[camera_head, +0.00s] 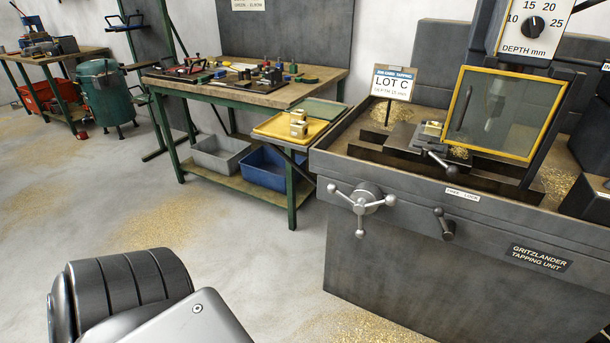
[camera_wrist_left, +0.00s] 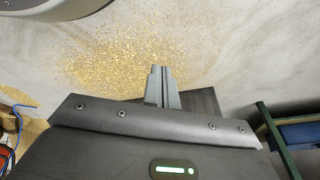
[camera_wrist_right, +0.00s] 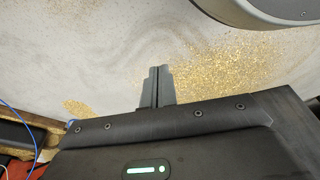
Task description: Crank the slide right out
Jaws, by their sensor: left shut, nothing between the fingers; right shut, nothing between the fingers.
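The tapping unit (camera_head: 430,230) stands at the right in the head view. Its three-spoked crank handle (camera_head: 362,200) is on the front face at the left end. The dark slide (camera_head: 412,145) lies on the bed, with a brass block (camera_head: 433,128) on it behind a yellow-framed clear guard (camera_head: 505,112). A small lock lever (camera_head: 444,224) sits on the front below a label. My left gripper (camera_wrist_left: 159,84) is shut and empty above the floor in the left wrist view. My right gripper (camera_wrist_right: 157,85) is likewise shut and empty. Neither gripper shows in the head view.
A bench (camera_head: 225,88) with a yellow tray (camera_head: 290,128) holding brass blocks stands left of the machine. A grey bin (camera_head: 220,155) and a blue bin (camera_head: 262,168) sit on its lower shelf. A LOT C sign (camera_head: 392,84) stands on the machine. Open floor with swarf (camera_head: 150,230) lies in front.

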